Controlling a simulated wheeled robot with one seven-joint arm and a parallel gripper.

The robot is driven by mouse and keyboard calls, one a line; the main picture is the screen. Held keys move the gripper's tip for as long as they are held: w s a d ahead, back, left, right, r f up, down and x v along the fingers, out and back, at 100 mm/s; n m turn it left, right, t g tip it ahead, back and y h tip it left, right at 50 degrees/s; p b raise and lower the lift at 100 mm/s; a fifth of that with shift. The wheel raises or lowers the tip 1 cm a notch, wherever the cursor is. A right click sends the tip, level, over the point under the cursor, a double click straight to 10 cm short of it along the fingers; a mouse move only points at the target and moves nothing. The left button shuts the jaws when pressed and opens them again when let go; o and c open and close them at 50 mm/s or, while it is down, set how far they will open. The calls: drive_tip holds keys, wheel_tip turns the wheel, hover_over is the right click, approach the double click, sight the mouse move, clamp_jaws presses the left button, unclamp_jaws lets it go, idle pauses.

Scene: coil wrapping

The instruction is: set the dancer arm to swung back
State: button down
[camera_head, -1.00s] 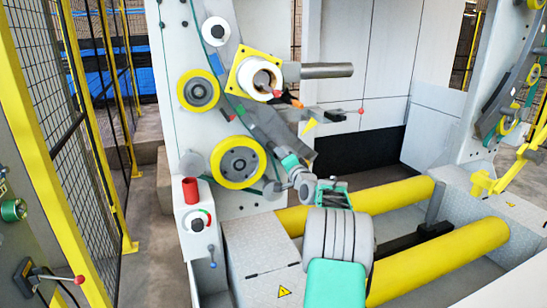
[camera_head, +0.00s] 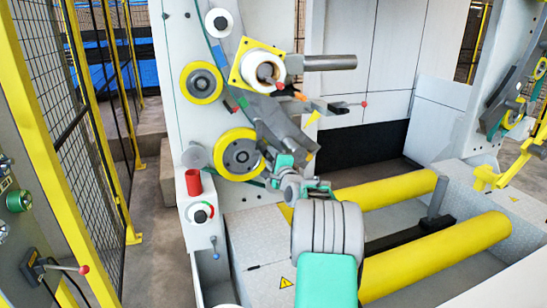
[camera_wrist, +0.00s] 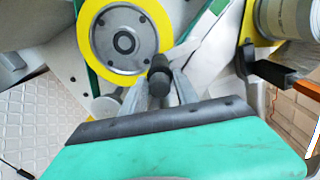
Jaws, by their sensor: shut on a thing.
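My gripper (camera_head: 269,154) is beside the large yellow-rimmed roller (camera_head: 238,154) on the machine's upright panel. In the wrist view its two grey fingers (camera_wrist: 160,88) are closed around a short dark knob (camera_wrist: 158,66), just right of and below that roller (camera_wrist: 124,42). The knob seems to belong to the dancer arm. A dark grey curved arm (camera_head: 286,136), apparently the dancer arm, shows behind and above my gripper in the head view. My gripper partly hides the arm's lower end, and the join between knob and arm is not clear.
A yellow square plate with a white core (camera_head: 259,62) and a grey bar (camera_head: 329,62) stand above. Two yellow rollers (camera_head: 440,255) lie right of my arm.

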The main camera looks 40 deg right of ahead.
drive_tip(key=shift+a+f, duration=0.1)
drive_tip(key=shift+f, duration=0.1)
drive_tip(key=c, duration=1.2)
unclamp_jaws()
drive_tip(key=shift+r, duration=0.1)
drive_tip(key=shift+o, duration=0.2)
drive_tip(key=b+v, duration=0.1)
drive_tip(key=v, duration=0.6)
drive_tip(key=shift+s, duration=0.35)
drive_tip(key=shift+a, duration=0.15)
